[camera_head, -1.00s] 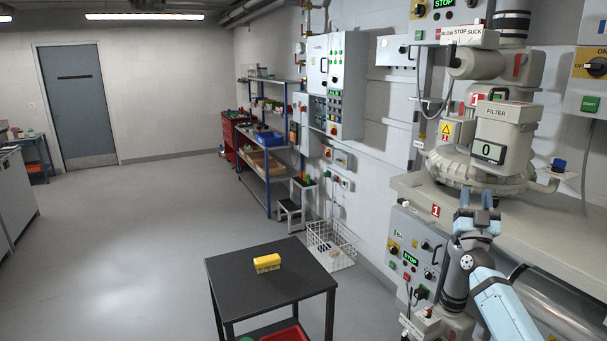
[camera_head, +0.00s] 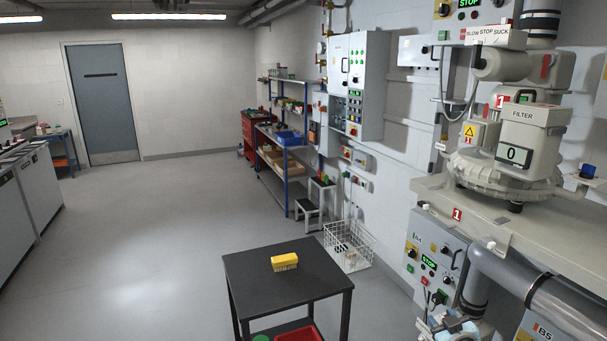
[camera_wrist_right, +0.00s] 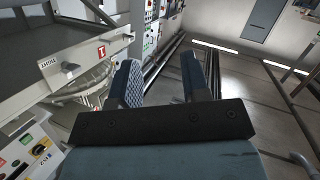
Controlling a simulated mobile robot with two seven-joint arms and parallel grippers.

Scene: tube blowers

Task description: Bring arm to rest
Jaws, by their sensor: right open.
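My right gripper (camera_head: 453,324) shows only in part at the bottom edge of the head view, low in front of the blower unit's lower panel. In the right wrist view the two dark fingers of this gripper (camera_wrist_right: 163,80) stand apart with nothing between them. Most of my right arm is out of the head view. My left gripper is in neither view.
The blower unit (camera_head: 515,155) with its filter box stands on a bench (camera_head: 540,225) at the right. A control panel (camera_head: 428,260) sits below it. A black table (camera_head: 320,280) carries a yellow box (camera_head: 285,262). Open floor (camera_head: 150,230) lies to the left.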

